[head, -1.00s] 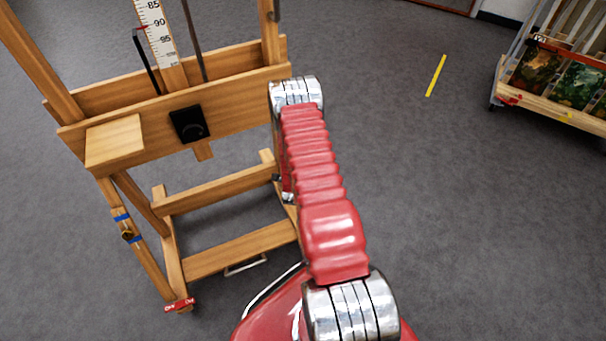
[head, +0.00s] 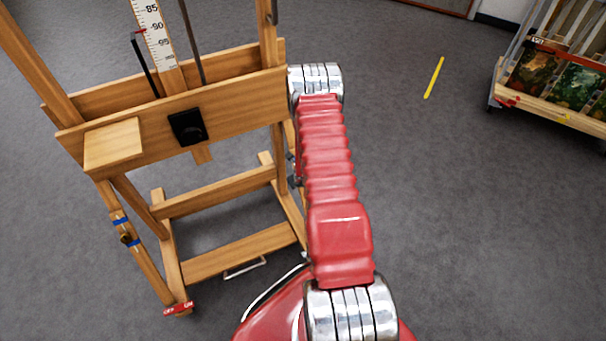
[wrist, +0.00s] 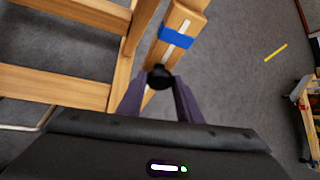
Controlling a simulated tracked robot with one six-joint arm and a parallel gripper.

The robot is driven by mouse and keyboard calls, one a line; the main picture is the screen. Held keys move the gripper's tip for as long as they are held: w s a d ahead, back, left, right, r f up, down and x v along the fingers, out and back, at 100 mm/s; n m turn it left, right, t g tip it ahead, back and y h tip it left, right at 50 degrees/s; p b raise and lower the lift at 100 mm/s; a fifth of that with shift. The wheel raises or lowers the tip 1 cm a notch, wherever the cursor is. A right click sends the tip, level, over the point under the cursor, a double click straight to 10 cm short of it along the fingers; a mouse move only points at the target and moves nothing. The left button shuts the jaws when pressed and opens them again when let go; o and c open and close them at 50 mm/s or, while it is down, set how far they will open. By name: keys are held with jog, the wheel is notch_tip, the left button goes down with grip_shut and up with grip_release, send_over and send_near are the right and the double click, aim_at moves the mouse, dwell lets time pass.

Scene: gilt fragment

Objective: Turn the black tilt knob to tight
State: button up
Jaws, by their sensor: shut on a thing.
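In the wrist view a black knob (wrist: 159,75) sits on a slotted wooden strut (wrist: 181,22) that carries a band of blue tape. My gripper (wrist: 159,84) is shut on this knob, with one dark finger on each side of it. The knob's marks are hidden, so I cannot tell how tight it is. In the head view my red arm covers most of this spot beside the wooden easel (head: 225,106).
On the easel's front are a black block with a round dial (head: 187,127) and a wooden block (head: 112,146). A matching strut with blue tape (head: 121,219) stands at left. A rack with pictures (head: 545,105) is at right. Grey floor between is open, with a yellow strip (head: 434,78).

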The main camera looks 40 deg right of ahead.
jog(key=shift+s+f, duration=0.15)
jog(key=shift+s, duration=0.05)
jog(key=o, duration=0.7)
jog(key=shift+c, duration=0.2)
jog(key=o, duration=0.4)
jog(key=shift+w, duration=0.15)
jog(key=v, duration=1.4)
jog(key=shift+w, duration=0.1)
